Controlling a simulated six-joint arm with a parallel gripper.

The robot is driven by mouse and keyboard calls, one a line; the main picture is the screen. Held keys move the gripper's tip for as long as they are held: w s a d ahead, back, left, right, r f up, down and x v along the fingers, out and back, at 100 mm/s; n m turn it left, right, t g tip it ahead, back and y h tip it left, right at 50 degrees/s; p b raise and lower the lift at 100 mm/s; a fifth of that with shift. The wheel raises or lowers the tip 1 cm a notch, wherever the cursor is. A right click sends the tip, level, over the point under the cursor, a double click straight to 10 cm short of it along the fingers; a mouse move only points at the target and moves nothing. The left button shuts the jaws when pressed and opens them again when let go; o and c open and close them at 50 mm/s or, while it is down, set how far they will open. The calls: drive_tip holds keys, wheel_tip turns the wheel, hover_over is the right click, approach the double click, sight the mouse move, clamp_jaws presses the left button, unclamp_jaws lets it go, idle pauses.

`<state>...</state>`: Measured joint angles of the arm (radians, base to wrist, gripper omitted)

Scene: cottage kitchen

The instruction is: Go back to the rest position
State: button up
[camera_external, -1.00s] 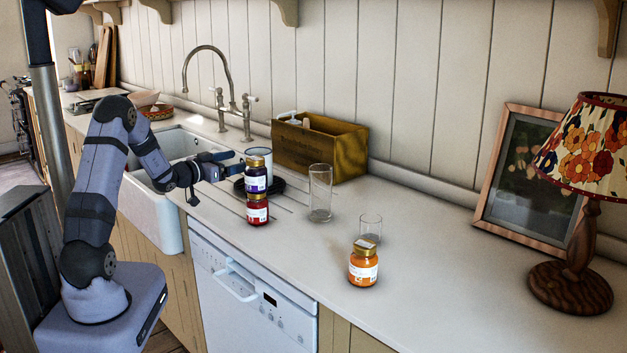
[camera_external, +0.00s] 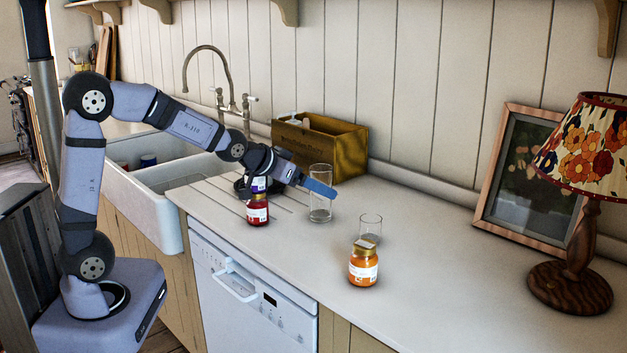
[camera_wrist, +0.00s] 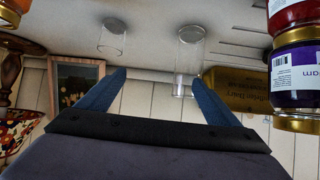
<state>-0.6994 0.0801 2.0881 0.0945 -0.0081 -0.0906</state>
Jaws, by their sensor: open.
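My gripper (camera_external: 306,183) is open and empty in the external view, in the air above the counter. It overlaps the tall glass (camera_external: 320,208) in the picture and points to the right. In the wrist view its two blue fingers (camera_wrist: 158,92) are spread apart with nothing between them. The purple jar (camera_external: 258,184) stands on the red jar (camera_external: 257,210); its top is hidden behind my wrist. Both jars also show upside down at the right edge of the wrist view, where the purple jar (camera_wrist: 294,78) is close to the camera.
An orange jar (camera_external: 363,265) and a short glass (camera_external: 370,228) stand on the counter (camera_external: 440,290). A wooden crate (camera_external: 345,151) is behind the tall glass. A picture frame (camera_external: 487,190) and a lamp (camera_external: 575,255) stand at the right. The sink (camera_external: 150,210) is at the left.

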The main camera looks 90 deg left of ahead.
drive_tip(key=s+d+f+m+g+h+p, duration=0.1)
drive_tip(key=s+d+f+h, duration=0.15)
drive_tip(key=d, duration=0.45)
drive_tip(key=s+d+f+m+g+h+p, duration=0.1)
drive_tip(key=d+f, duration=0.2)
drive_tip(key=d, duration=0.4)
drive_tip(key=s+d+f+g+h, duration=0.1)
drive_tip(key=d+f+h, duration=0.15)
drive_tip(key=d, duration=0.45)
drive_tip(key=s+d+f+m+g+p, duration=0.1)
drive_tip(key=s+d+f+m+g, duration=0.1)
drive_tip(key=s+d, duration=0.4)
drive_tip(key=s+d+f+m+g+h+p, duration=0.1)
drive_tip(key=s+d+f+m+g, duration=0.1)
drive_tip(key=s+d, duration=0.5)
drive_tip(key=shift+s+d+m+g, duration=0.3)
drive_tip(key=shift+s+m+g, duration=0.55)
drive_tip(key=shift+m, duration=0.15)
drive_tip(key=shift+f, duration=0.1)
